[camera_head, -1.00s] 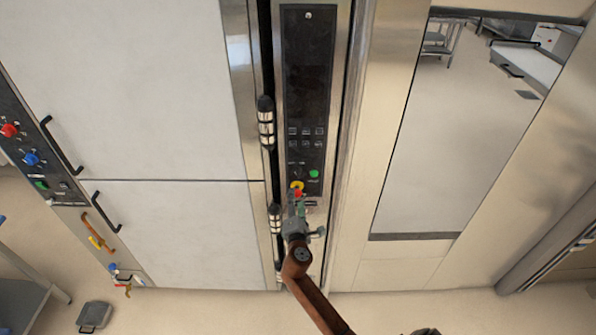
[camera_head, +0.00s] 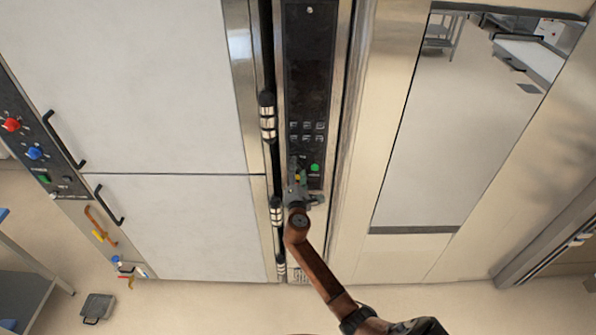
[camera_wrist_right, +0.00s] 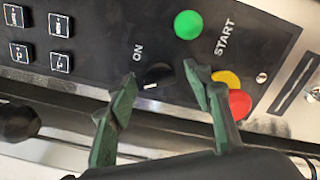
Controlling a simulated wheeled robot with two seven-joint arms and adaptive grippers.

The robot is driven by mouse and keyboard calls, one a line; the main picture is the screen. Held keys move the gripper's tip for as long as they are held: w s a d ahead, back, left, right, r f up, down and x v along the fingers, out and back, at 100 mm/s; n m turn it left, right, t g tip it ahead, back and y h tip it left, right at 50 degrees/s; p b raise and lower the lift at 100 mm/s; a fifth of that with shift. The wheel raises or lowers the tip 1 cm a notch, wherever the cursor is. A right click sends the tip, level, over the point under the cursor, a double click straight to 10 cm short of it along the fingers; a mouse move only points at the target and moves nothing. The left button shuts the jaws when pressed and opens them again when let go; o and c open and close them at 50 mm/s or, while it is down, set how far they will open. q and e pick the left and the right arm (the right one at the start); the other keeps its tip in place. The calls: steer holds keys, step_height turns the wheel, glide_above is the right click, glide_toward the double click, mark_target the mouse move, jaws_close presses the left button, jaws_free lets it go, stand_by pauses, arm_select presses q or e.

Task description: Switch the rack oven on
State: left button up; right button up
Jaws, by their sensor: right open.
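The rack oven's black control panel (camera_head: 308,75) stands in the middle of the head view. In the right wrist view a black rotary knob (camera_wrist_right: 158,75) with a white mark sits beside the word ON. A green START button (camera_wrist_right: 188,25) is above it; it also shows in the head view (camera_head: 315,167). A red button (camera_wrist_right: 240,103) with a yellow collar is right of the knob, partly behind a finger. My right gripper (camera_wrist_right: 160,85) is open, its fingertips on either side of the knob in the picture; contact cannot be told. My left gripper is out of view.
Several small square keys (camera_wrist_right: 60,24) lie left of the knob. A glazed oven door (camera_head: 440,130) is right of the panel. White doors (camera_head: 130,80) with black handles and another control panel (camera_head: 30,140) are at left. A grey pedal (camera_head: 97,308) lies on the floor.

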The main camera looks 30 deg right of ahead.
steer(key=c, duration=1.1)
steer(key=shift+c, duration=0.2)
